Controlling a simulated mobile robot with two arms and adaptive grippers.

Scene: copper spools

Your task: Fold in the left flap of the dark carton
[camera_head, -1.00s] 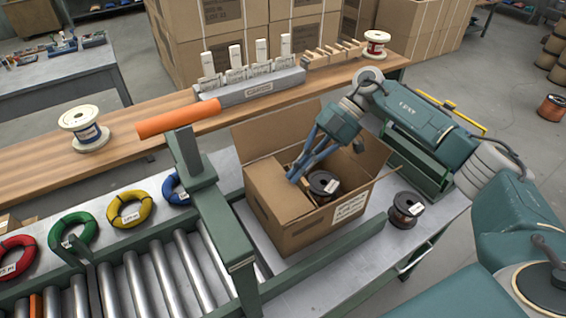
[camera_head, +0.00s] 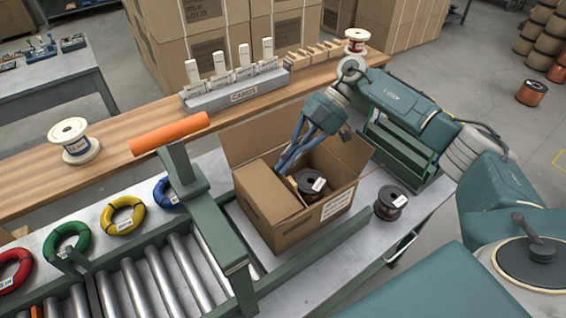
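The open brown carton (camera_head: 293,232) stands on the metal bench beside the roller conveyor. Its left flap (camera_head: 266,192) lies inward, about level, over the left part of the opening. The back flap (camera_head: 250,142) and right flap (camera_head: 352,152) stand up and outward. A dark copper spool (camera_head: 311,184) sits inside the carton. My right gripper (camera_head: 283,167) reaches down over the opening, its blue fingertips at the inner edge of the left flap. The fingers look close together, but I cannot tell whether they are shut or touch the flap. My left gripper is out of view.
Another copper spool (camera_head: 390,202) stands right of the carton. A green post (camera_head: 195,200) with an orange roller (camera_head: 170,133) rises close on its left. Coloured wire coils line the conveyor (camera_head: 150,272). A grey card holder (camera_head: 238,91) stands on the wooden shelf behind.

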